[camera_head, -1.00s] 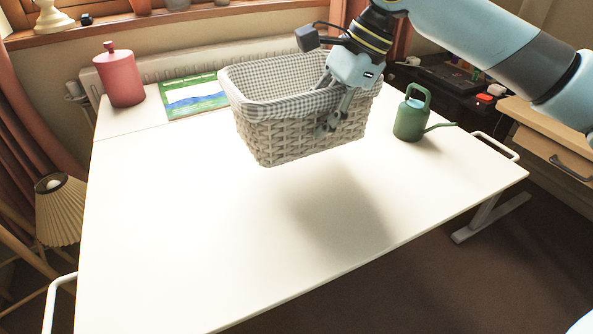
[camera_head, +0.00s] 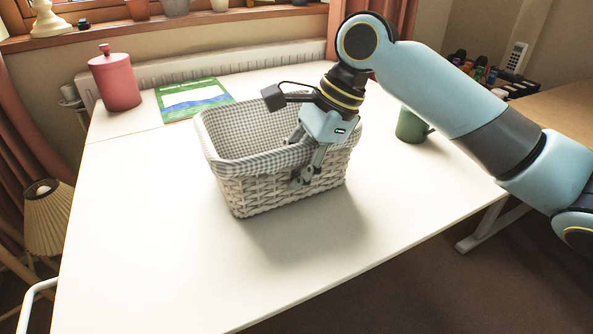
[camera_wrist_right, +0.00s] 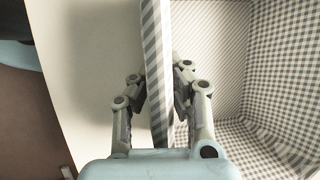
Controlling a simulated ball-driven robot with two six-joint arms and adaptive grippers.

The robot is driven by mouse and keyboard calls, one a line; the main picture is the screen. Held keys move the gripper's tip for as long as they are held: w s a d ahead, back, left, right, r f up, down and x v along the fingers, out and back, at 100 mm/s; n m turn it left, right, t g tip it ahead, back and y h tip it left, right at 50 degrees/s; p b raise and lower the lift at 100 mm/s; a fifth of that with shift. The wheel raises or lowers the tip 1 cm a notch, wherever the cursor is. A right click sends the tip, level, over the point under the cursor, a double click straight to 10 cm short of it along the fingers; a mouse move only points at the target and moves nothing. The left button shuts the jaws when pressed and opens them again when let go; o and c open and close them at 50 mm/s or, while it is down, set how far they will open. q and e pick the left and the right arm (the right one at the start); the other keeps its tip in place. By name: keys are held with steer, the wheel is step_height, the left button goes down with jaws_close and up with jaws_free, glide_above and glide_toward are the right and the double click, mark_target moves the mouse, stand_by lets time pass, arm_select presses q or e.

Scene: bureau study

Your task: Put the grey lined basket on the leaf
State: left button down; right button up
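The grey woven basket (camera_head: 265,190) has a grey checked cloth lining. It is upright over the middle of the white table top (camera_head: 150,255), close to it; I cannot tell whether its base touches. My right gripper (camera_head: 306,178) is shut on the basket's near right wall, with one finger outside and one inside. In the right wrist view, the checked rim (camera_wrist_right: 158,75) passes between the fingers (camera_wrist_right: 160,105). A seam crosses the table top at the left; I cannot tell which part is the leaf. My left gripper is not in view.
A red lidded jar (camera_head: 116,80) and a green-and-blue booklet (camera_head: 193,98) are at the back left. A pleated lamp (camera_head: 47,215) stands left of the table. The table's front left is clear.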

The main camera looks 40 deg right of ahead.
steer(key=o, duration=0.4)
